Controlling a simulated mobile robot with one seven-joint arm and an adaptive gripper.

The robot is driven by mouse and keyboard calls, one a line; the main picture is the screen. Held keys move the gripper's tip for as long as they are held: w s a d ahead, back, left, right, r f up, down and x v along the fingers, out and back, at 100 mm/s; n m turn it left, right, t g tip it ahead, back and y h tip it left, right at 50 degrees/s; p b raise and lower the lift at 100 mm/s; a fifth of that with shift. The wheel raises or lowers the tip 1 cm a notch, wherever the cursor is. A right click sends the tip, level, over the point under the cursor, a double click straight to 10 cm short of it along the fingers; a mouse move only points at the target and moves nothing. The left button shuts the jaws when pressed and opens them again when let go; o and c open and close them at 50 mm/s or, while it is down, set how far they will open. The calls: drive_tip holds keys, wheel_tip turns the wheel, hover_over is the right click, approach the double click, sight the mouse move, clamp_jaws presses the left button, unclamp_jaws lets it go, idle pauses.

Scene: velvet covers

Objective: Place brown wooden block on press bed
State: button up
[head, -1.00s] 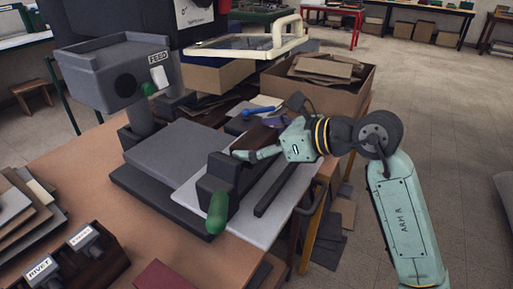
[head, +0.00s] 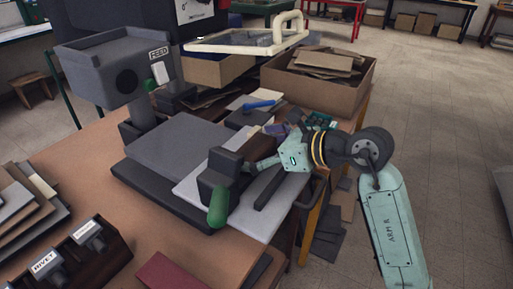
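A dark brown piece (head: 262,147), which looks like the wooden block, shows just behind my gripper and is partly hidden by it. My gripper (head: 250,167) is low over the right side of the press, beside the dark upright block with the green handle (head: 219,206). Its fingers are small and seen from the side, so I cannot tell whether they are open or touching anything. The grey press bed (head: 178,147) is a flat slab left of my gripper, with nothing on its top. A pale plate (head: 255,225) lies to its right, with a dark bar (head: 277,188) on it.
A grey feed unit (head: 115,72) stands behind the bed at the left. Cardboard boxes (head: 318,98) are at the back right.

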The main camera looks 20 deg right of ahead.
drive_tip(key=shift+r, duration=0.15)
drive_tip(key=shift+s+d, duration=0.2)
drive_tip(key=b+v, duration=0.3)
drive_tip(key=v, duration=0.8)
drive_tip(key=shift+s+r+b, duration=0.15)
drive_tip(key=shift+r+b, duration=0.15)
